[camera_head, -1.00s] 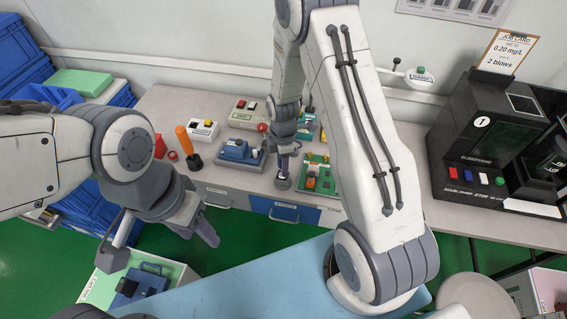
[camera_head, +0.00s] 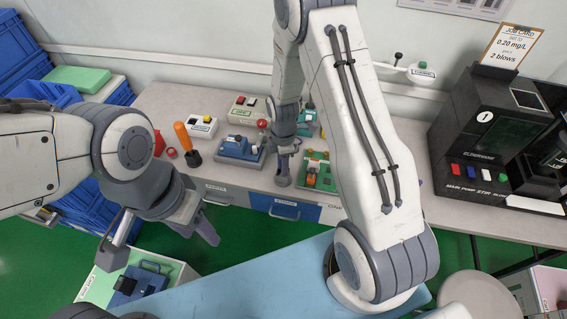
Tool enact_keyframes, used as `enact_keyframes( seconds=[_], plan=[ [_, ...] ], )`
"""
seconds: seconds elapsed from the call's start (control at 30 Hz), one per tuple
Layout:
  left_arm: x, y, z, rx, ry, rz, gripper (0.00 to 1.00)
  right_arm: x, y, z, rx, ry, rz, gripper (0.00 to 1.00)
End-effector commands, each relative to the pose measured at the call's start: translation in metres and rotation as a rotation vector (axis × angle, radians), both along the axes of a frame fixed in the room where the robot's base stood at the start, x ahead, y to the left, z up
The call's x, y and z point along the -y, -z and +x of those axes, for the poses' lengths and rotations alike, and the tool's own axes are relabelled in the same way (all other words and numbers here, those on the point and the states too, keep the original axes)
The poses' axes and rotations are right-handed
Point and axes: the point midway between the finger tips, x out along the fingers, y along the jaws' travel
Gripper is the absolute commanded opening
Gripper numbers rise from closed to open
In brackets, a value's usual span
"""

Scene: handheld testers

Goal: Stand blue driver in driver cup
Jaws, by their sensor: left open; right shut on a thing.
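My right gripper (camera_head: 283,180) points down over the front of the bench, between a blue device and a green board. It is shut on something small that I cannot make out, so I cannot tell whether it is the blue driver. My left gripper (camera_head: 196,236) is open and empty, in front of the bench at the left. I cannot pick out a blue driver or a driver cup with certainty. An orange-handled thing (camera_head: 182,135) with a dark base leans on the bench at the left. My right arm hides part of the bench.
The blue device (camera_head: 240,150), green board (camera_head: 318,172) and a white box with buttons (camera_head: 202,126) crowd the bench (camera_head: 230,187). A black machine (camera_head: 490,130) stands at the right. Blue crates (camera_head: 25,55) are stacked at the left.

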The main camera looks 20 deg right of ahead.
Motion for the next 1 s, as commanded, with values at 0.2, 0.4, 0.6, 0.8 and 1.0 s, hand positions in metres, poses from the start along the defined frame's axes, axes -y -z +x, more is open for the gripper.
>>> enact_keyframes(
  seconds=[0.2,0.4,0.6,0.8,1.0],
  plan=[
    [0.000,0.000,0.000,0.000,0.000,0.000,0.50,0.000,0.001,0.000,0.000,0.000,0.000,0.71],
    [0.000,0.000,0.000,0.000,0.000,0.000,0.50,0.000,0.001,0.000,0.000,0.000,0.000,0.71],
    [0.000,0.002,0.000,0.000,0.000,0.000,0.50,0.000,-0.010,0.001,0.002,0.000,0.000,0.71],
    [0.000,0.005,0.000,0.000,0.000,0.000,0.50,0.000,-0.048,0.002,0.007,0.000,0.000,0.71],
    [0.000,0.007,0.000,0.000,0.000,0.000,0.50,0.000,-0.084,0.001,0.005,0.000,0.000,0.71]
  ],
)
